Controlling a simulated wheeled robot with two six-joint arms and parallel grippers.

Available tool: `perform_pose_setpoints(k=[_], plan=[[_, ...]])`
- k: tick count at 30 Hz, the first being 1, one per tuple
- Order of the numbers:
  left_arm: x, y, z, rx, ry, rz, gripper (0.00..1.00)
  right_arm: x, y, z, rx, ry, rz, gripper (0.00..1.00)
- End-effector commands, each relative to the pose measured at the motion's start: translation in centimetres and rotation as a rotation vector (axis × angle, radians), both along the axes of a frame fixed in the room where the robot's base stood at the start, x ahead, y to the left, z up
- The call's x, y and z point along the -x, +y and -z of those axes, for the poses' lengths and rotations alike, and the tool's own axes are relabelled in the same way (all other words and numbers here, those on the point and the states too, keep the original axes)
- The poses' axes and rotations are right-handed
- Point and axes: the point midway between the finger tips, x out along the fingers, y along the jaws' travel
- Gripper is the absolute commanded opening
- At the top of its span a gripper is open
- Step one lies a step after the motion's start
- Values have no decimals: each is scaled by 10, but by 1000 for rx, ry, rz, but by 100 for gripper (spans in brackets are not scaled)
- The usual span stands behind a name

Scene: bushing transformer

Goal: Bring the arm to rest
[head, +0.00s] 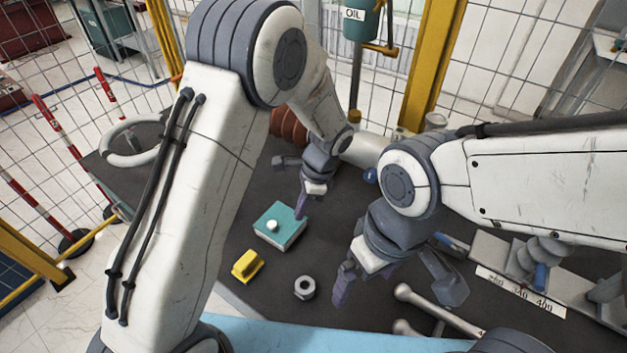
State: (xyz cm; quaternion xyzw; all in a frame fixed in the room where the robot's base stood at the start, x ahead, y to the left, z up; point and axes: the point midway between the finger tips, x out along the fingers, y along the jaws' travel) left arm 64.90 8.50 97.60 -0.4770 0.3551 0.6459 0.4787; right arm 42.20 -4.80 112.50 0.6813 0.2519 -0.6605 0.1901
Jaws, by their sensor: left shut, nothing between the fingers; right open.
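My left arm comes in from the left, arches over the dark work table (235,290) and points down. My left gripper (302,207) is shut and empty, with its purple fingertip just above the back right of a teal box (278,235) with a white knob. I cannot tell whether it touches the box. My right arm reaches in from the right edge. My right gripper (395,294) is open and empty, its fingers spread over the table to the right of a hex nut (304,288). Part of the table is hidden behind both arms.
A yellow block (247,266) lies left of the nut. Wrenches (440,312) lie at the front right, beside a numbered rack (520,290) with grey ribbed pieces. Mesh fencing and a yellow post (433,60) stand behind.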

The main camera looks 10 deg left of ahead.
Motion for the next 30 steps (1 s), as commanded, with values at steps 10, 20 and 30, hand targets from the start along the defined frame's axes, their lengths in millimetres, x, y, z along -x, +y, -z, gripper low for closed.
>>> perform_pose_setpoints(k=[10, 20, 30], plan=[[-7, -17, -67, 4, -7, -4, 0, 1, 0, 15, 1, 2, 0, 100], [-7, -21, -83, 3, -4, -4, 0, 1, 0, 16, 1, 2, 0, 100], [87, -45, -126, 136, -102, -232, 0, 1, 0, 16, 1, 2, 0, 100]])
